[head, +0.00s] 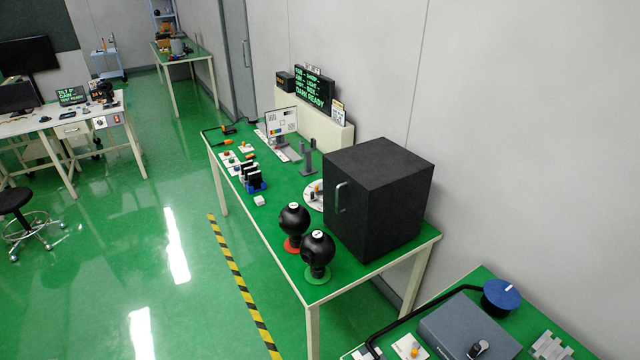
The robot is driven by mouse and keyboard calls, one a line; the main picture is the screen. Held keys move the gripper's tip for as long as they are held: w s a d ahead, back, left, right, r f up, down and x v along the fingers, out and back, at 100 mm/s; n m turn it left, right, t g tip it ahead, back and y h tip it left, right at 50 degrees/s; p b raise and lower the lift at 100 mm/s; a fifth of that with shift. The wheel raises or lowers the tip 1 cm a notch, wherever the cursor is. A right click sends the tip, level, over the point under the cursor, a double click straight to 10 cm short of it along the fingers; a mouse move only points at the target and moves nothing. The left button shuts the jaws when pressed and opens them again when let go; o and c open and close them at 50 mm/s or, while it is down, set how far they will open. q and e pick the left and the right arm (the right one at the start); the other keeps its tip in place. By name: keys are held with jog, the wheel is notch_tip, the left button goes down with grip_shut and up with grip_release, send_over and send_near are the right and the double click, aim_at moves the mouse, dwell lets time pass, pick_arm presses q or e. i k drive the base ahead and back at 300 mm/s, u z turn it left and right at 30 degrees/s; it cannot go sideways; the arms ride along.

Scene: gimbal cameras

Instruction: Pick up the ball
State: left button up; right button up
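Two round black ball-shaped gimbal cameras stand at the near end of the green-topped table (270,225) in the head view. One ball (294,219) sits on a red ring base, and the other ball (318,249) sits on a green ring base just nearer and to the right. Each has a small white label on top. They stand close together; I cannot tell whether they touch. Neither of my grippers is in view.
A large black box (372,205) with a door handle stands right behind the balls. Further back are a test chart (282,122), small stands and a display (314,90). A second bench (470,290) holds a grey device (468,328) and a blue-topped round part (501,296). Green floor is open at left.

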aim_at(317, 248)
jog(key=z, duration=0.15)
jog(key=k, duration=0.4)
jog(key=u, duration=1.3)
jog(key=i, duration=1.3)
jog(key=z, duration=0.35)
